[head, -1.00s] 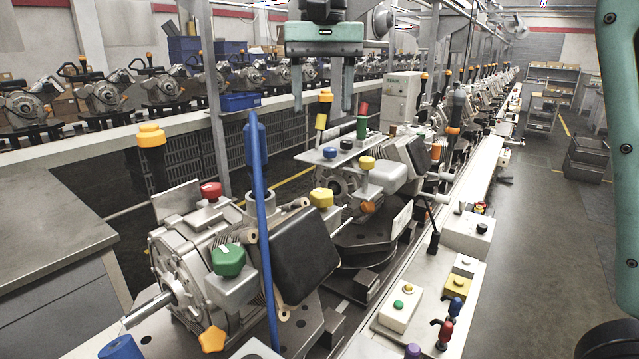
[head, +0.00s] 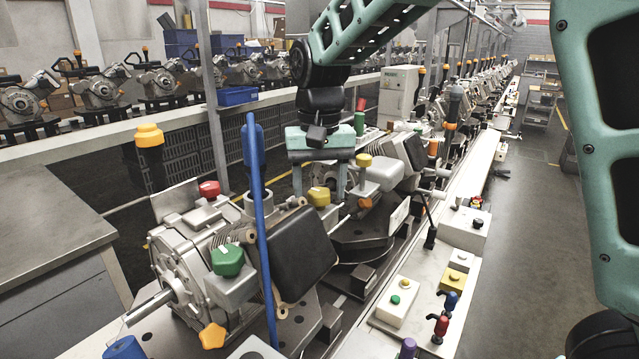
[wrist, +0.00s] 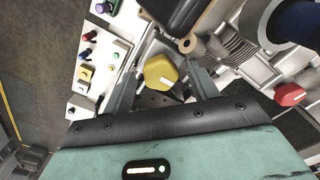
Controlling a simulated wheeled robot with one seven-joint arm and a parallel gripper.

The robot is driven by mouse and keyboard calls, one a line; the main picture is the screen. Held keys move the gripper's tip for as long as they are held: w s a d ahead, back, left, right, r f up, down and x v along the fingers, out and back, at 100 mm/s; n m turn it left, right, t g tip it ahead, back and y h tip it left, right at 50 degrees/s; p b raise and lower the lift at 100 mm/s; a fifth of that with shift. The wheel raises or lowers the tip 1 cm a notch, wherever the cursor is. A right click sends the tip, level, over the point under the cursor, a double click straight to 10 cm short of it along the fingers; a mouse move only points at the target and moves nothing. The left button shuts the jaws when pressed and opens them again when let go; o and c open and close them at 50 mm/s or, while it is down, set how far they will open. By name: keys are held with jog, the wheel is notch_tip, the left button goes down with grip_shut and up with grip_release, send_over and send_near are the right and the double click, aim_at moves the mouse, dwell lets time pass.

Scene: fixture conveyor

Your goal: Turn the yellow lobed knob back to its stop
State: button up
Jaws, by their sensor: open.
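A yellow knob (head: 319,196) with a blunt, lobed outline sits on the grey machine housing, beside a black panel. It also shows in the wrist view (wrist: 161,73), where a small white mark is on its face. My gripper (head: 318,188) is lowered over this knob and open. In the wrist view the two fingers (wrist: 160,68) stand on either side of the knob, with a gap visible; I cannot tell whether either finger touches it. The knob's lower part and shaft are hidden. A second yellow knob (head: 364,160) is on the unit behind, to the right.
A red knob (head: 209,188) and a green knob (head: 228,261) are on the same machine. A blue upright rod (head: 257,200) stands in front, left of my gripper. A button box (head: 398,301) and small levers lie at right. The aisle floor beyond is clear.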

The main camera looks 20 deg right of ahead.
jog(key=c, duration=1)
jog(key=shift+n, duration=0.4)
jog(key=n, duration=0.4)
jog(key=shift+r+p, duration=0.1)
jog(key=shift+p, duration=0.2)
jog(key=n, duration=0.4)
jog(key=shift+w+p, duration=0.1)
jog(key=shift+p, duration=0.25)
jog(key=n+p, duration=0.1)
jog(key=n, duration=0.4)
jog(key=shift+n+p, duration=0.45)
jog(key=shift+n, duration=1.35)
